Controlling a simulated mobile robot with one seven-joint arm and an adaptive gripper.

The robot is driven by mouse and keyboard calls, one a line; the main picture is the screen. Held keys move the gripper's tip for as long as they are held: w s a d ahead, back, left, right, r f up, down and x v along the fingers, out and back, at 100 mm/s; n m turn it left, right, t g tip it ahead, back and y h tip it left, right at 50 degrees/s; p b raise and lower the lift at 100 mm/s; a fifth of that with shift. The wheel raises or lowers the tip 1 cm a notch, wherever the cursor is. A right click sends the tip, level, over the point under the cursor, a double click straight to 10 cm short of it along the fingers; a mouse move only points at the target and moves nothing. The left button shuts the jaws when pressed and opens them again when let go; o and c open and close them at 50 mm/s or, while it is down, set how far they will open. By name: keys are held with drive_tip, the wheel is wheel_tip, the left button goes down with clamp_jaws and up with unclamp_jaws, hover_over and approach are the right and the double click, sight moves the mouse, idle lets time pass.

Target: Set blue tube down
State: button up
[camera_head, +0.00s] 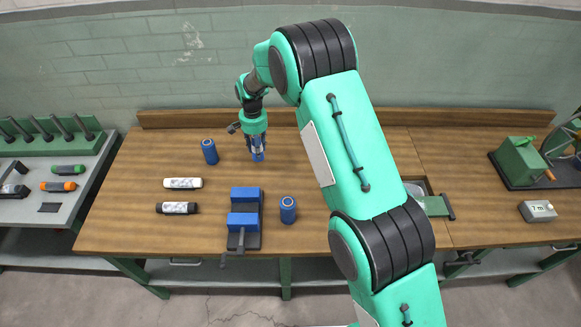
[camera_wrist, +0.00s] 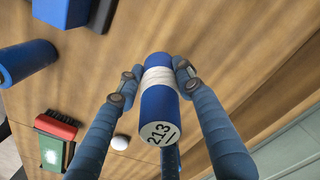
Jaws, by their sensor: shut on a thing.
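My gripper (camera_head: 256,147) hangs low over the back of the wooden bench (camera_head: 330,240). In the wrist view my gripper (camera_wrist: 156,76) is shut on a blue tube (camera_wrist: 155,108), with its fingertips on either side of the white band. The tube's pale end cap reads 213. In the head view the held tube (camera_head: 258,157) shows only in part below the fingers. I cannot tell whether it touches the bench top. Another blue tube (camera_head: 209,152) stands upright to the left of my gripper, and another (camera_head: 288,210) stands in front, beside the vise.
A blue vise (camera_head: 244,222) sits at the front of the bench. The wooden backboard (camera_head: 210,118) runs behind my gripper.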

drive_tip(key=s+d+f, duration=0.2)
drive_tip(key=s+d, duration=0.4)
drive_tip(key=d, duration=0.2)
drive_tip(key=s+d+f+b, duration=0.1)
drive_tip(key=s+d, duration=0.6)
drive_tip(key=d, duration=0.2)
drive_tip(key=shift+s+d+f+m, duration=0.2)
drive_tip(key=shift+d+f+m, duration=0.1)
drive_tip(key=shift+f, duration=0.1)
drive_tip(key=w+a, duration=0.1)
drive_tip(key=w, duration=0.4)
drive_tip(key=w+a+f, duration=0.1)
drive_tip(key=w, duration=0.4)
drive_tip(key=w+a, duration=0.1)
drive_tip(key=w, duration=0.4)
drive_tip(key=shift+w+a+f, duration=0.25)
drive_tip(key=shift+w+a, duration=0.1)
drive_tip(key=shift+f+p, duration=0.3)
drive_tip(key=shift+f, duration=1.45)
drive_tip(key=shift+f, duration=0.2)
